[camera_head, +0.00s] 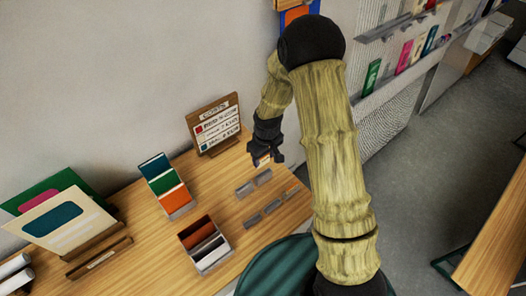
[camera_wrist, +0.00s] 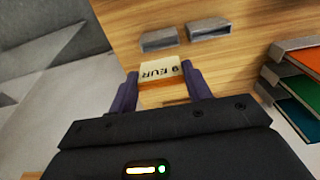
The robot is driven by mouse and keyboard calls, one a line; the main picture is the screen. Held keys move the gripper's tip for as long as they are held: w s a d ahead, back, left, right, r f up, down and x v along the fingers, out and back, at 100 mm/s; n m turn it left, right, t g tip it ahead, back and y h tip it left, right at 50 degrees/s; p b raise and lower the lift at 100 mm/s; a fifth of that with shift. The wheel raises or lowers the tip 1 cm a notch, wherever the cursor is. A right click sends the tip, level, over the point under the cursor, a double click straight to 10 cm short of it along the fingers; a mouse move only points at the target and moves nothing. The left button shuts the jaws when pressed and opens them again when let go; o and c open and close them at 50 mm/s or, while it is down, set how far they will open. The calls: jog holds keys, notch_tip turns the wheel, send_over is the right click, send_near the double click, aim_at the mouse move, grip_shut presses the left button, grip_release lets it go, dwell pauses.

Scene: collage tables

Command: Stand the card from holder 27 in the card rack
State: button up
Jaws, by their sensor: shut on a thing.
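My gripper (camera_head: 266,160) is above the wooden table, near its back edge, right of the small sign board. In the wrist view my gripper (camera_wrist: 160,84) is shut on a small cream card (camera_wrist: 160,71) reading "9 EUR", with an orange lower edge. Several small grey holders (camera_head: 263,177) stand on the table below; two grey holders (camera_wrist: 158,41) show in the wrist view, apart from the card. No holder number is legible. A stepped rack (camera_head: 180,212) holds blue, green and orange cards; it also shows in the wrist view (camera_wrist: 268,92). I cannot tell which rack is the card rack.
An open box (camera_head: 215,262) with red, dark and grey pieces stands near the front edge. The sign board (camera_head: 215,125) is at the back by the wall. Large sheets (camera_head: 60,222) lean in a wooden stand at left. Wall shelves (camera_head: 385,75) hold colored items.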

aim_at(264, 164)
jog(key=shift+s+d, duration=0.1)
jog(key=shift+s, duration=0.15)
jog(key=shift+w+f+b, duration=0.1)
jog(key=shift+f+b, duration=1.25)
jog(key=shift+f, duration=0.65)
jog(key=shift+f, duration=0.15)
jog(key=shift+f+b, duration=0.45)
jog(key=shift+b, duration=0.1)
jog(key=shift+s, duration=0.2)
